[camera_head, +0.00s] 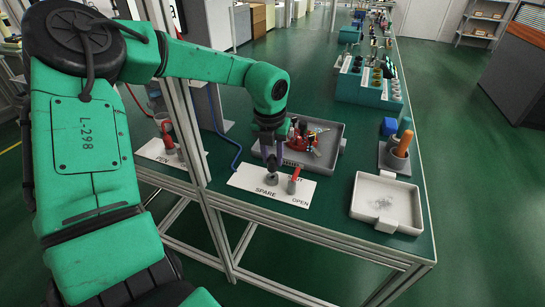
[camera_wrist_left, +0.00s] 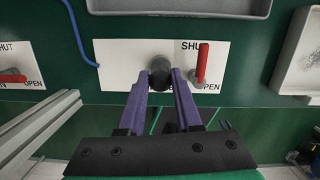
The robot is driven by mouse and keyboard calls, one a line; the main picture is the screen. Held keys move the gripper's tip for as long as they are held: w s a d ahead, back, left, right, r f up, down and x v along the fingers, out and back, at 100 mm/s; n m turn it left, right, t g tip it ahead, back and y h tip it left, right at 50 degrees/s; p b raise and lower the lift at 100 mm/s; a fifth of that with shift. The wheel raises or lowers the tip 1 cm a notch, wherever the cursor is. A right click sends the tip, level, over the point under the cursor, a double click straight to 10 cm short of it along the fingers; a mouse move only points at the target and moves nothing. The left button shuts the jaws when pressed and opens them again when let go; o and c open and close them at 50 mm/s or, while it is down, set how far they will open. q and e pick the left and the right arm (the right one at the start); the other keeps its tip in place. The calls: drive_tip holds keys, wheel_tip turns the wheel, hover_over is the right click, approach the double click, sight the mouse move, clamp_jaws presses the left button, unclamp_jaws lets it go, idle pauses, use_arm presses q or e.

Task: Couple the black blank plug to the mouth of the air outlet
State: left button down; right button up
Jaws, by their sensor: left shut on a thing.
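The white plate (camera_head: 250,181) marked SPARE and OPEN carries a grey air outlet (camera_head: 272,179), with a red-handled valve lever (camera_head: 293,184) to its right. My left gripper (camera_head: 271,166) points down at the outlet. In the left wrist view its purple fingers (camera_wrist_left: 160,82) are shut on the dark round black blank plug (camera_wrist_left: 160,72). The plug lines up with the grey outlet (camera_wrist_left: 151,49) and overlaps it. I cannot tell whether the plug is seated on the mouth or just in front of it. My right gripper is not in view.
A grey tray (camera_head: 333,151) with red and other small parts lies behind the plate. A light bin (camera_head: 385,207) stands to the right, near a holder with orange-handled tools (camera_head: 402,145). A blue hose (camera_head: 220,130) runs left of the plate. A metal frame post (camera_head: 188,100) stands beside my arm.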

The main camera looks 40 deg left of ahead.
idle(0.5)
use_arm(q)
drive_tip(key=shift+b, duration=0.35)
idle(0.3)
drive_tip(key=shift+f, duration=0.1)
idle(0.4)
drive_tip(key=shift+f+b, duration=0.35)
drive_tip(key=shift+b, duration=0.2)
drive_tip(key=shift+f+b, duration=0.9)
drive_tip(key=c, duration=0.5)
unclamp_jaws()
